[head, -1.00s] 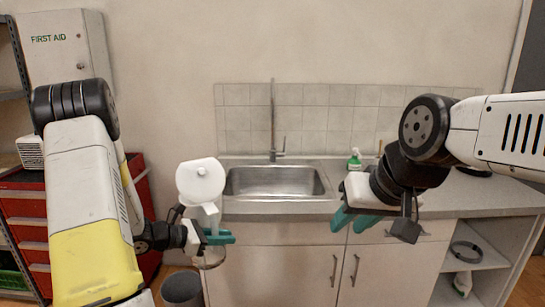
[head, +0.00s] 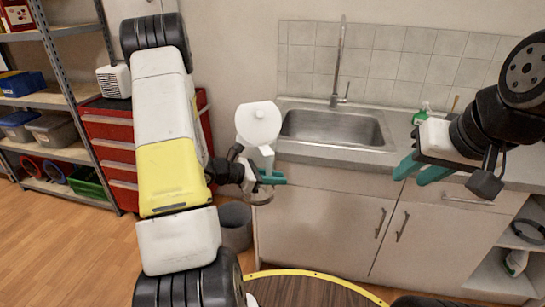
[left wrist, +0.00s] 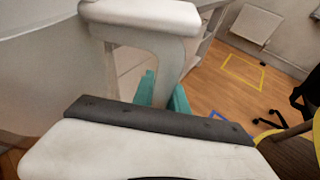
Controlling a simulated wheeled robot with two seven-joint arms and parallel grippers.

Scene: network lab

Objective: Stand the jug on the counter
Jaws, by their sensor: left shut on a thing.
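The jug (head: 258,123) is white, with a round lid and a knob on top. In the head view it is held up in front of the left end of the counter (head: 525,166), beside the sink. My left gripper (head: 271,178) is shut on its handle. In the left wrist view the jug's white handle (left wrist: 150,52) passes between the teal fingers, and its pale body fills the left side. My right gripper (head: 418,171) is empty in front of the counter on the right, its teal fingers apart.
A grey bin (head: 235,225) and red drawer cabinet (head: 107,150) are at left. A round brown, yellow-edged surface (head: 310,290) is in front.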

